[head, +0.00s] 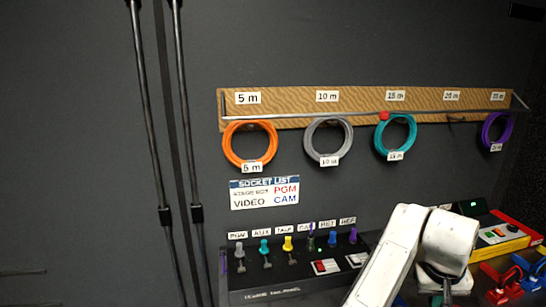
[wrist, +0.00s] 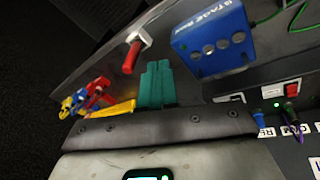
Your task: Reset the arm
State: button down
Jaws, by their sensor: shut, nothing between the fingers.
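My gripper (wrist: 158,66) shows in the wrist view as two teal fingers pressed together, with nothing between them. It hangs over the desk between a blue stage box (wrist: 212,42) and a group of red, blue and yellow items (wrist: 88,98). A red-handled thing with a white head (wrist: 133,54) lies just beyond the fingertips, apart from them. In the head view my white arm reaches in at the lower right, over the desk, and its end is mostly hidden at the bottom edge.
A socket panel (head: 265,297) with coloured plugs stands left of my arm. Coiled cables, orange (head: 250,142), grey (head: 328,137), teal (head: 395,135) and purple (head: 496,130), hang on a wall rail (head: 370,112). A yellow-and-red box (head: 500,238) is at right. The wall at left holds upright poles.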

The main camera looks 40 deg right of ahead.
jog(key=w+a+f+n+t+h, duration=0.1)
jog(key=w+a+f+n, duration=0.2)
jog(key=a+f+n, duration=0.15)
jog(key=w+a+f+n+t, duration=0.1)
jog(key=w+a+f+n, duration=0.25)
jog(key=a, duration=0.25)
jog(key=s+a+f+n+y, duration=0.1)
jog(key=s+a+f+y, duration=0.1)
jog(key=a+f, duration=0.3)
jog(key=s+a+f+n+y, duration=0.2)
jog(key=s+a+f, duration=0.3)
jog(key=a, duration=0.8)
jog(key=shift+a+f, duration=0.25)
jog(key=shift+f, duration=0.05)
